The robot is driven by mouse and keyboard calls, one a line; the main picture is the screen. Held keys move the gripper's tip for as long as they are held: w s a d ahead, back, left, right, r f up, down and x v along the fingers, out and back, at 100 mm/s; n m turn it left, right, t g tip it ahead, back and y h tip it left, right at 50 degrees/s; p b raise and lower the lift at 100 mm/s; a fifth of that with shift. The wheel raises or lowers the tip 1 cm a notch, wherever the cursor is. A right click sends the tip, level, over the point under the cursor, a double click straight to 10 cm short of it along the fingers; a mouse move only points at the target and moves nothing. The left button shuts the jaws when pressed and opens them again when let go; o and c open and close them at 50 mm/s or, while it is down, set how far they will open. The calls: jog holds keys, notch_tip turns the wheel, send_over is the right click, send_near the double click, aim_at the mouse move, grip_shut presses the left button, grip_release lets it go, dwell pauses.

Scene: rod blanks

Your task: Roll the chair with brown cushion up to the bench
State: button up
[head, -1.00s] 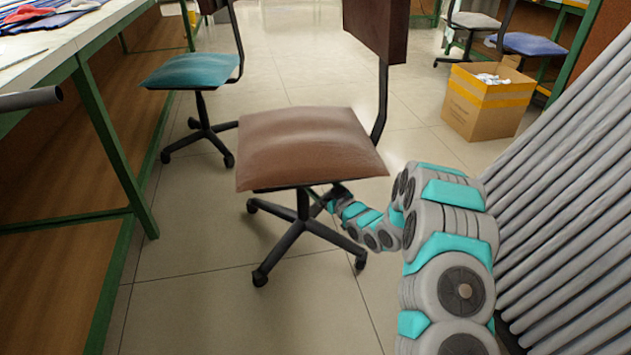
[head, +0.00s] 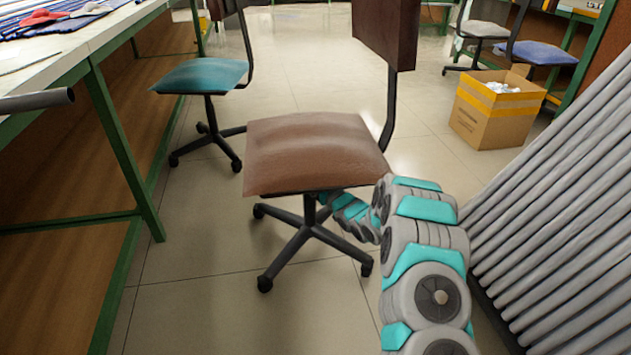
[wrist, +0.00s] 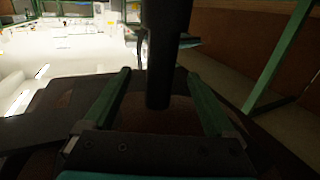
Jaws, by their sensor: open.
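The chair with the brown cushion (head: 315,150) stands upright in the middle of the head view, on a black five-star base with a brown backrest (head: 388,30) on its right. The bench (head: 75,52), with a pale top and green legs, runs along the left; floor separates it from the chair. My arm reaches in from the right, under the seat, and the seat hides my gripper in the head view. In the wrist view my gripper (wrist: 158,78) is open, its green fingers on either side of the chair's black column (wrist: 166,50). I cannot tell whether they touch it.
A teal-cushioned chair (head: 200,76) stands behind, by the bench. A cardboard box (head: 496,112) and a blue-cushioned chair (head: 540,52) are at the back right. A grey ribbed radiator (head: 560,220) lines the right side. Floor between brown chair and bench is clear.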

grip_shut()
dwell(0.8)
